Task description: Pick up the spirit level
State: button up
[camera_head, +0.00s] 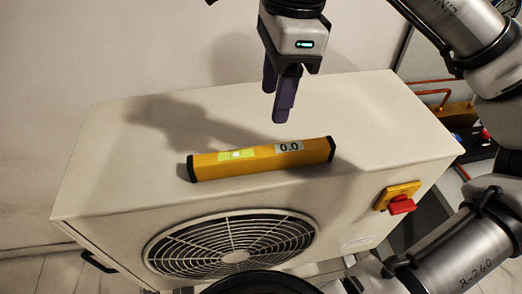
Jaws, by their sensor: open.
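A yellow spirit level (261,160) with black end caps lies on top of the white fan unit, near its front edge. It has a bright green-yellow vial window and a grey display reading 0.0. My gripper (277,104) hangs above and behind the level, pointing down, with its purple fingers apart from it. The fingers are open and empty; one partly overlaps the other from this angle.
The white fan unit (380,110) has a round fan grille (235,252) and a red switch on a yellow plate (400,203) on its front. A wall stands behind it. Copper pipes (432,92) show at the right. The unit's top around the level is clear.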

jog(key=b, duration=0.5)
send_over(263, 150)
jog(key=f, duration=0.4)
jog(key=d+f, duration=0.1)
jog(key=f, duration=0.2)
jog(key=shift+s+f, duration=0.1)
jog(key=f+b, duration=0.1)
jog(key=f, duration=0.1)
jog(key=f+b, duration=0.1)
jog(key=f, duration=0.1)
jog(key=a+f+b, duration=0.1)
jog(key=b, duration=0.1)
jog(key=shift+f, duration=0.4)
jog(key=shift+r, duration=0.1)
grip_shut()
